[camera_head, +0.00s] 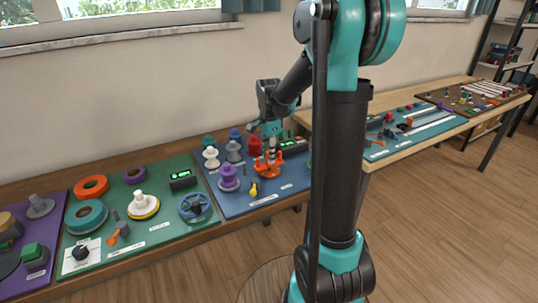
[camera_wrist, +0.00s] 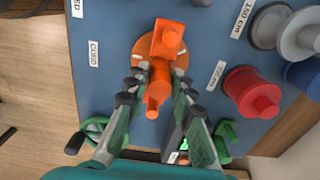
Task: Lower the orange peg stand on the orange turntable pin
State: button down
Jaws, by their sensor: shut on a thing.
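The orange peg stand (camera_wrist: 160,72) is between the two fingers of my gripper (camera_wrist: 156,80) in the wrist view, with a blocky top and a stubby post. My gripper is shut on it. The round orange turntable (camera_wrist: 183,62) shows beneath it as a disc with white marks. The stand overlaps the disc, and the turntable pin is hidden. Whether the stand touches the disc cannot be told. In the head view my gripper (camera_head: 271,147) points down over the orange turntable (camera_head: 267,171) on the blue board.
A red spool (camera_wrist: 252,92) and a grey spool (camera_wrist: 298,36) stand to the right in the wrist view. A green wheel (camera_wrist: 92,128) lies near my left finger. In the head view a purple spool (camera_head: 228,178) and a small yellow piece (camera_head: 253,190) are close by.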

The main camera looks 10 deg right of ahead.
jog(key=shift+f, duration=0.5)
jog(key=shift+f, duration=0.25)
jog(key=c, duration=1.2)
grip_release()
jog(key=shift+r, duration=4)
jog(key=s+d+f+n, duration=0.1)
jog(key=s+f+n, duration=0.1)
jog(key=s, duration=0.1)
jog(key=s+f+n+t, duration=0.1)
jog(key=s+f+n, duration=0.1)
jog(key=s, duration=0.2)
jog(key=s+d+f+n+t, duration=0.1)
jog(key=s+f+n, duration=0.1)
jog(key=s+n, duration=0.1)
jog(key=shift+s+d, duration=0.3)
jog(key=shift+s, duration=0.25)
jog(key=s+f+n, duration=0.2)
jog(key=s, duration=0.1)
jog(key=s+d+f+n+t, duration=0.1)
jog(key=s+f+n, duration=0.1)
jog(key=s+n, duration=0.1)
jog(key=s+f+n+t, duration=0.1)
jog(key=s+f+n, duration=0.1)
jog(key=s, duration=0.3)
jog(key=shift+d+f, duration=0.25)
jog(key=shift+f, duration=0.3)
